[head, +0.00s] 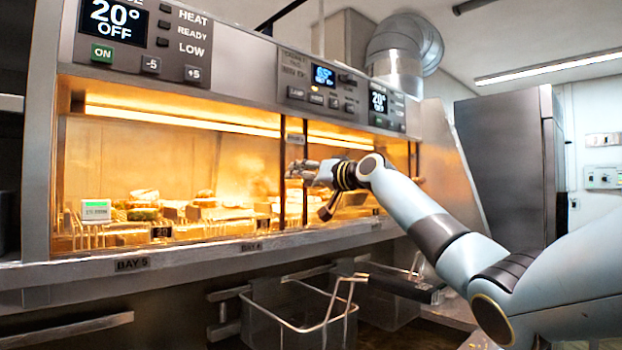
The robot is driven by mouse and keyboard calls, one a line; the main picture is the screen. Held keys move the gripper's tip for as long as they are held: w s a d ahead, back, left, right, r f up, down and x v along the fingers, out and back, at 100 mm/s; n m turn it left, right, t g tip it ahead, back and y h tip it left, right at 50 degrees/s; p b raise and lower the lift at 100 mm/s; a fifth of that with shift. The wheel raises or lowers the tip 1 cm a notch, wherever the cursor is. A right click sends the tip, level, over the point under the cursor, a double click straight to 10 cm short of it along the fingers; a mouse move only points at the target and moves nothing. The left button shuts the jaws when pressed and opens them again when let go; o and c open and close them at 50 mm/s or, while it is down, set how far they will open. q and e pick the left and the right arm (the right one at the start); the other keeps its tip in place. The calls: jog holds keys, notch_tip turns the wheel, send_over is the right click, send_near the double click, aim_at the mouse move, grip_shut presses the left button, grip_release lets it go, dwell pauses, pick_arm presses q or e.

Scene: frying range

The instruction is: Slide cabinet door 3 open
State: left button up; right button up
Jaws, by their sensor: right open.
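A long lit cabinet with a glazed front (170,165) fills the left and middle of the head view. Dark upright edges (282,185) divide its front into bays, and a label on the lower ledge reads BAY 5. I cannot make out a label reading door 3. My right gripper (297,172) is open in front of the cabinet, by the upright edge near its middle. I cannot tell whether the fingers touch the door edge. My right arm hides part of the right-hand bay. My left gripper is not in view.
Food items (145,205) sit behind the glass. Control panels with displays (112,20) run along the cabinet top. A wire fryer basket (300,315) with a raised handle hangs below the ledge (200,255). A tall steel cabinet (505,165) stands at right.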

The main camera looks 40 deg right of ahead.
jog(key=s+d, duration=0.1)
jog(key=s, duration=1)
jog(key=shift+s+d, duration=0.3)
jog(key=shift+s, duration=0.05)
